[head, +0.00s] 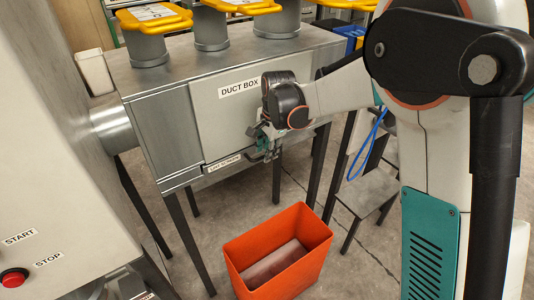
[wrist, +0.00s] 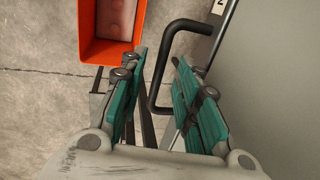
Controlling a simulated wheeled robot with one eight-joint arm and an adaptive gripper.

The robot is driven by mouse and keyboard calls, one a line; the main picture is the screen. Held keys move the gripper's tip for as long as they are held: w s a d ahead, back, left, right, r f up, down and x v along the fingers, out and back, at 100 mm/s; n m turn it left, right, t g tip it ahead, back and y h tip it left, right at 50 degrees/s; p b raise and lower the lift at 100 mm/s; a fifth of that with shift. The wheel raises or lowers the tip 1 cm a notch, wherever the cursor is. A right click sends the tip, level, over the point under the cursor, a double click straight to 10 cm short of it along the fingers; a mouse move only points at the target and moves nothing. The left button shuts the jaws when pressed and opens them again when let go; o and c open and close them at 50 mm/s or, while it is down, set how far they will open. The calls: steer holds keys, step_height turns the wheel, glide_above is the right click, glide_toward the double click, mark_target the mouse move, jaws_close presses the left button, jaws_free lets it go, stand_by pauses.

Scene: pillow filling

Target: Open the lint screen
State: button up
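The lint screen (head: 224,162) is a narrow labelled strip along the lower front of the grey duct box (head: 232,110) in the head view. It looks shut, flush under the box's front panel. My gripper (head: 268,150) is at the right end of this strip, partly hiding it. In the wrist view a black U-shaped handle (wrist: 163,72) stands out from a grey face. My gripper (wrist: 160,62) has its teal fingers apart. The handle's long bar shows between the fingertips, and its lower end runs behind the right finger. I cannot tell if they touch.
An orange bin (head: 279,255) stands on the floor below the box; it also shows in the wrist view (wrist: 108,48). A grey machine with a red stop button (head: 14,278) is at left.

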steer(key=shift+f, duration=0.35)
steer(key=shift+c, duration=0.2)
jaws_close()
steer(key=s+d+p, duration=0.1)
steer(key=s+d, duration=0.7)
steer(key=s, duration=0.3)
steer(key=s+d, duration=0.7)
steer(key=s, duration=0.5)
steer(key=shift+s+d+p, duration=0.3)
steer(key=shift+d+p, duration=0.05)
steer(key=shift+p, duration=0.05)
steer(key=shift+o, duration=0.2)
jaws_free()
